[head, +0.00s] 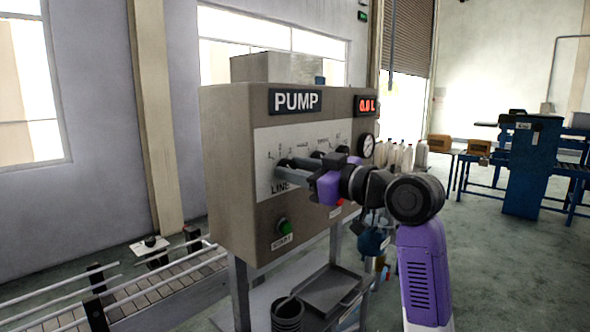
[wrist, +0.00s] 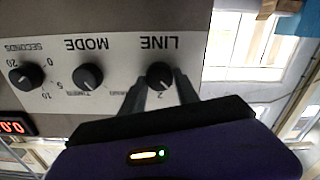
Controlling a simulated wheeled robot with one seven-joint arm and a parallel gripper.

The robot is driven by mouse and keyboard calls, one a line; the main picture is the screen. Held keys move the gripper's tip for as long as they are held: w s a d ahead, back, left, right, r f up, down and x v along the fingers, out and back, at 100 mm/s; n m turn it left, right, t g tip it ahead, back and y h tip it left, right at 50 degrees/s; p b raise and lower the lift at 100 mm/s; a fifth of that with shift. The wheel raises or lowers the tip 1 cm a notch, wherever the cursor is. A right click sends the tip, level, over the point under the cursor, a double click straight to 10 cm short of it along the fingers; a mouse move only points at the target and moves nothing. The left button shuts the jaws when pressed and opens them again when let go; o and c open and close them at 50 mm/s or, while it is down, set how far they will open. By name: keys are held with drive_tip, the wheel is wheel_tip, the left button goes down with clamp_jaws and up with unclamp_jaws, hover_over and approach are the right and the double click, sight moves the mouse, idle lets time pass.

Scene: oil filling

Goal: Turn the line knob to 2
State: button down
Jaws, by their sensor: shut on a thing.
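The LINE knob (wrist: 160,75) is a round black knob on the white strip of the PUMP panel (head: 226,150). The wrist view shows the panel upside down, with a "2" mark beside the knob near my fingertips. My gripper (wrist: 162,84) has one finger on each side of the knob and is shut on it. In the head view my gripper (head: 280,168) reaches the panel from the right, above the LINE label, and largely hides the knob. I cannot tell which mark the knob points at.
The MODE knob (wrist: 88,77) and SECONDS knob (wrist: 27,75) sit beside it on the panel. A green START button (head: 284,227) is lower down. A red display (head: 367,105) reads 0.0 L. A roller conveyor (head: 165,290) runs at the lower left.

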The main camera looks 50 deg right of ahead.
drive_tip(key=shift+m, duration=0.3)
drive_tip(key=m+p, duration=0.3)
drive_tip(key=m, duration=0.1)
drive_tip(key=shift+r+p, duration=0.15)
drive_tip(key=shift+p, duration=0.2)
drive_tip(key=shift+d+m+p, duration=0.15)
drive_tip(key=shift+m+p, duration=1.3)
drive_tip(key=shift+m, duration=0.65)
drive_tip(key=shift+f, duration=0.2)
drive_tip(key=c, duration=0.9)
unclamp_jaws()
